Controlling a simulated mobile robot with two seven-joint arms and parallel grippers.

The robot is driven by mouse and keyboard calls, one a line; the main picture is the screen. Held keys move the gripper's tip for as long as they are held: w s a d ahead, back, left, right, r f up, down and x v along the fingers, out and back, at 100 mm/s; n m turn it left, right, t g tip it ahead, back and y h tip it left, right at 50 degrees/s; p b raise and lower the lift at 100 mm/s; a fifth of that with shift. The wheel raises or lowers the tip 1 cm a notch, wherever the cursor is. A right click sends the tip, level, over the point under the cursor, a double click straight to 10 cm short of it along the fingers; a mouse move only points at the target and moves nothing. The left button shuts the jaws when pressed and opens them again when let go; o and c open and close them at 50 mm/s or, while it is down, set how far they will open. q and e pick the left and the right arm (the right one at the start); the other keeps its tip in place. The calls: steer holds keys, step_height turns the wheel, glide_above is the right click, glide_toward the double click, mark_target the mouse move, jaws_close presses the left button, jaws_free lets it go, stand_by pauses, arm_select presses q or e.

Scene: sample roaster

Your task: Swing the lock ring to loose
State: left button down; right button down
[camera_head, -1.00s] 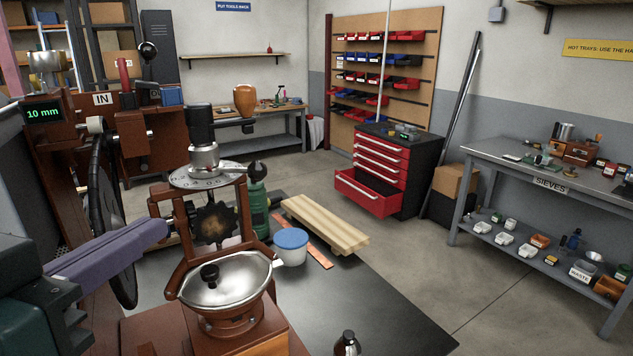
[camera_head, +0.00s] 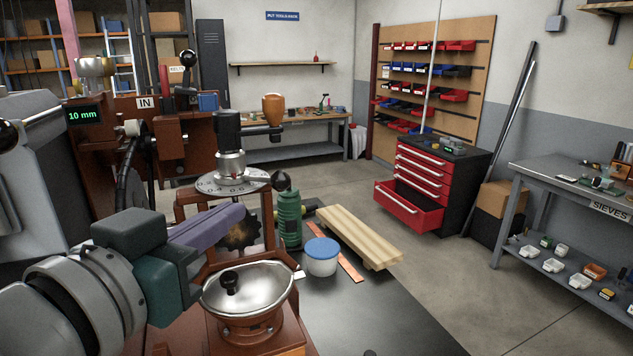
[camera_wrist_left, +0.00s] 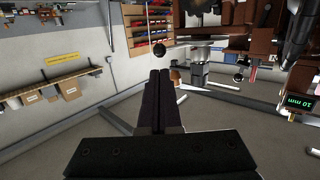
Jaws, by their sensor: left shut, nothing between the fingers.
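A pale round dial plate (camera_head: 228,181) with dark markings sits on top of the brown machine frame, under a grey and black upright cylinder (camera_head: 229,140). A dark ball knob (camera_head: 281,182) stands at its right edge; I cannot tell for certain whether it belongs to the lock ring. The ball also shows in the upside-down left wrist view (camera_wrist_left: 156,48). My left gripper (camera_head: 240,212) is shut and empty, its purple fingers pointing right, below and in front of the dial. Its dark fingers show together in the left wrist view (camera_wrist_left: 160,73). My right gripper is not in view.
A wooden-handled part (camera_head: 273,108) rises behind the dial.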

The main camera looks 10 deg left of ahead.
mark_target(276, 183)
arm_select(q)
steer(key=w, duration=0.6)
steer(key=w+d+f+p, duration=0.1)
steer(key=w, duration=0.2)
steer(key=shift+w+d, duration=0.1)
steer(key=shift+w, duration=0.05)
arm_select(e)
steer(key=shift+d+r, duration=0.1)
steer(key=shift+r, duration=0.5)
